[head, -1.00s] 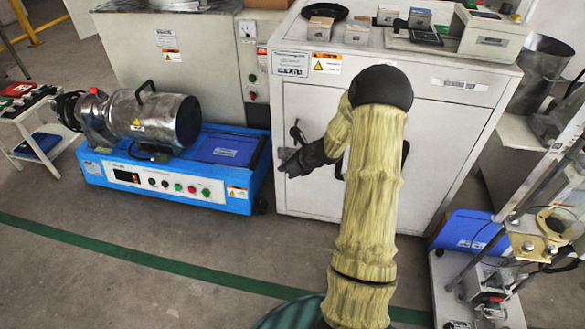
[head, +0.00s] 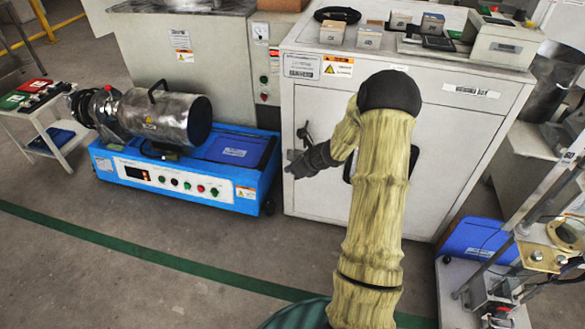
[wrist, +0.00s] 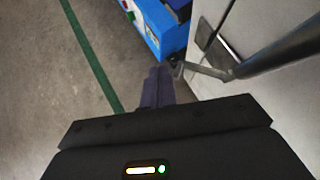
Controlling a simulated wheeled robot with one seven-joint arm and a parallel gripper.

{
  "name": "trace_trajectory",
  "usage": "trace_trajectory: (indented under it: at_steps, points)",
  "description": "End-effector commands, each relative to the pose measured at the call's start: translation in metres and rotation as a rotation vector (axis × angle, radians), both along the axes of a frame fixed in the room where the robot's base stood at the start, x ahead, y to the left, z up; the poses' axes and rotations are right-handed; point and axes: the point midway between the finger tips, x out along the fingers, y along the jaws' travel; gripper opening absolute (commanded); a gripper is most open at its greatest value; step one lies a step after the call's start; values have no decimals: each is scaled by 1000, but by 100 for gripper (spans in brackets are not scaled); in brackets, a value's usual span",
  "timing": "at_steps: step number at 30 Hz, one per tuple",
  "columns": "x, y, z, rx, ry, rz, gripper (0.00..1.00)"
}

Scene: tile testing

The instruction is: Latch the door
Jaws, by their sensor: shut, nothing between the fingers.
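The door (head: 450,140) is the pale front panel of a white cabinet, with a dark-edged opening partly hidden behind my arm. It looks about flush with the cabinet front; I cannot tell whether it is fully closed. A dark latch handle (head: 303,134) sits at its left edge. In the wrist view the handle's grey metal bar (wrist: 275,55) crosses the upper right, bent at its lower end. My gripper (head: 288,172) is shut and empty, just below the handle at the door's left edge. Its fingertips (wrist: 158,73) show left of the bar's bent end; contact is unclear.
A blue machine (head: 180,185) with a metal cylinder (head: 180,118) stands left of the cabinet, close to my gripper. Small boxes (head: 370,36) and a dark ring lie on the cabinet top. A metal-framed stand (head: 530,255) is at right. The floor in front is clear.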

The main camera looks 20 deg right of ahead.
Motion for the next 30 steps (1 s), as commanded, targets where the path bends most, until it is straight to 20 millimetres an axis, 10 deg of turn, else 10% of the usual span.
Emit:
trace_trajectory:
  at_steps: [30]
  points:
    - [-2, -9, 1, -1, 0, -4, 0]
